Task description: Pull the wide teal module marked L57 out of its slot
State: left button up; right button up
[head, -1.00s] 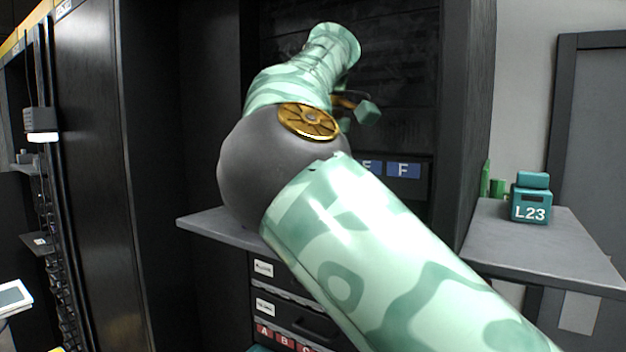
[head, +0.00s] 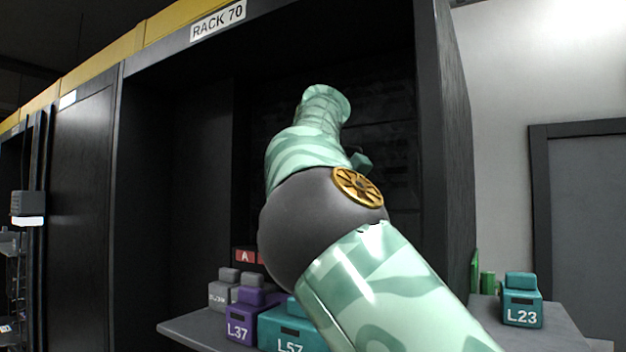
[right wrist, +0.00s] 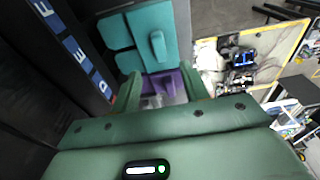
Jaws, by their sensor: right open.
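The wide teal module L57 (head: 288,337) sits beside the purple module L37 (head: 243,315) at the shelf in front of the rack, partly covered by my right arm. In the right wrist view a wide teal module (right wrist: 152,28) with a raised grip lies beyond the fingers, beside a purple one (right wrist: 172,86); no marking is readable there. My right gripper (right wrist: 162,92) is open with nothing between its fingers, apart from the teal module as far as I can tell. In the head view a fingertip shows past the arm (head: 360,160). My left gripper is not in view.
A teal module L23 (head: 521,301) stands on the right shelf. Blue slot labels (right wrist: 75,55) run along the rack at left in the wrist view. The rack's side walls (head: 445,150) bound the space.

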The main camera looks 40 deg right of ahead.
notch_tip(320, 180, up, 8)
jog(key=p, duration=0.3)
jog(key=shift+s+d+f+p, duration=0.2)
jog(key=shift+s+f+p, duration=0.05)
jog(key=shift+s+p, duration=0.2)
jog(key=shift+f, duration=0.1)
